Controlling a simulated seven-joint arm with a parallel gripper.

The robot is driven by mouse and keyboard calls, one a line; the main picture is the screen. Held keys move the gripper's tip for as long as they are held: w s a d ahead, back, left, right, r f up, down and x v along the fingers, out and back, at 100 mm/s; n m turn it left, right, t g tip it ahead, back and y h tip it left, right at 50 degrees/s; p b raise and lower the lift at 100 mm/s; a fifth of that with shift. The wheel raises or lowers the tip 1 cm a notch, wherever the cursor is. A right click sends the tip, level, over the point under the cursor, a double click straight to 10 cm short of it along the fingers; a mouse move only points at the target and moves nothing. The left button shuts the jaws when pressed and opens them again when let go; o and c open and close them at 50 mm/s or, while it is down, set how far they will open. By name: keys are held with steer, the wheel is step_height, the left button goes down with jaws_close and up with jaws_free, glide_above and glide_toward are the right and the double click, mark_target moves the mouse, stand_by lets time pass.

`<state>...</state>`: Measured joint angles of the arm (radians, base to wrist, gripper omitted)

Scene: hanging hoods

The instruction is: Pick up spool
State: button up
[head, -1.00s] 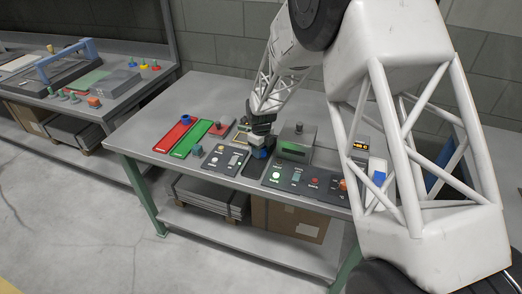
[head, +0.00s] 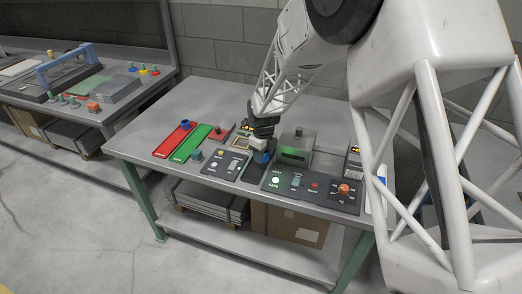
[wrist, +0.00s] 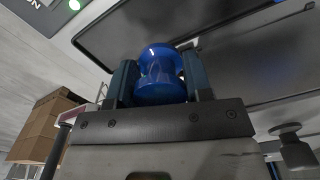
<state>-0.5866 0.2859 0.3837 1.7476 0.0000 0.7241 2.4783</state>
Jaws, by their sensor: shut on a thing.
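A blue spool (head: 262,157) with flared ends is between the jaws of my gripper (head: 262,150). In the wrist view the glossy blue spool (wrist: 160,75) sits between the two dark fingers of my gripper (wrist: 160,82), which are shut on it. In the head view the gripper is low over the workbench, by the dark panels in the middle. My gripper hides part of the spool there, and I cannot tell whether its underside touches the panel. Another blue round piece (head: 186,124) stands on the red tray (head: 174,141) to the left.
A green tray (head: 190,143) lies beside the red one. A control panel (head: 225,164) is left of my gripper, and another panel (head: 315,191) is to its right. The bench's back left is clear.

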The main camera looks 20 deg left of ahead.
steer(key=s+d, duration=0.2)
steer(key=s, duration=0.1)
steer(key=s+d, duration=0.2)
steer(key=s, duration=0.1)
steer(key=s+d+r, duration=0.1)
steer(key=s+d, duration=0.1)
steer(key=s, duration=0.2)
steer(key=shift+d, duration=0.2)
steer(key=shift+w+a, duration=0.1)
stand_by(0.4)
step_height(320, 180, up, 3)
glide_above(243, 143)
steer(key=shift+a+r, duration=0.1)
stand_by(0.3)
steer(key=shift+f, duration=0.25)
steer(key=shift+f, duration=2.85)
steer(key=shift+f, duration=0.65)
stand_by(0.8)
